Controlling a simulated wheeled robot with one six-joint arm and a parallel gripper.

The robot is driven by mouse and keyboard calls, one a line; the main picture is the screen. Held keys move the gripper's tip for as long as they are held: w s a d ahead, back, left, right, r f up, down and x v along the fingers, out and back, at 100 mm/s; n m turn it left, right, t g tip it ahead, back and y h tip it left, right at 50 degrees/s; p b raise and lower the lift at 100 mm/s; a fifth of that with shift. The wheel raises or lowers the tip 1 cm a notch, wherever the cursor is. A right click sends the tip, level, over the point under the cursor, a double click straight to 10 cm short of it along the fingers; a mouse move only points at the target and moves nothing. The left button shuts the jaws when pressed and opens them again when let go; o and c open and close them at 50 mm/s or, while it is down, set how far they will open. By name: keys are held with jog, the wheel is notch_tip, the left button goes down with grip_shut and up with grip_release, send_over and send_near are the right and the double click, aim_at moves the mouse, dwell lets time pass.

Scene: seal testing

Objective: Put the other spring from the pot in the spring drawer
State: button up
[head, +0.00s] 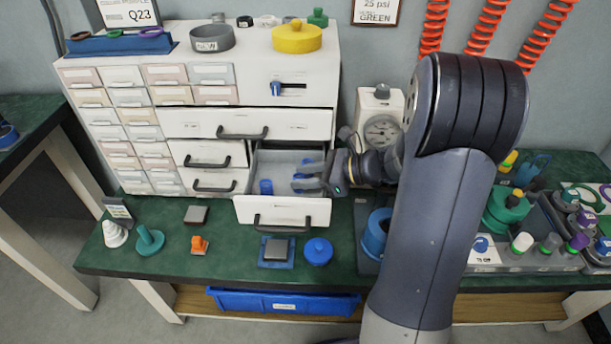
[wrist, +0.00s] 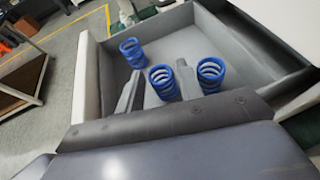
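The drawer (head: 290,213) with the white front is pulled out of the cabinet; its grey inside also shows in the wrist view (wrist: 235,30). My gripper (head: 306,178) is down inside it. In the wrist view, one blue spring (wrist: 164,84) stands between my two fingers, with a visible gap at the left finger. A second blue spring (wrist: 211,74) stands just right of the right finger. A third blue spring (wrist: 132,53) stands farther left. A blue lidded pot (head: 318,251) and a blue round container (head: 376,236), partly behind my arm, are on the bench; I cannot tell which is the pot.
The white cabinet (head: 245,95) has other shut drawers. A gauge (head: 382,132) stands behind my arm.

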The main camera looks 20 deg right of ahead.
jog(key=p+v, duration=0.1)
jog(key=v, duration=1.1)
jog(key=shift+p, duration=0.3)
jog(key=shift+c, duration=0.2)
dwell(0.5)
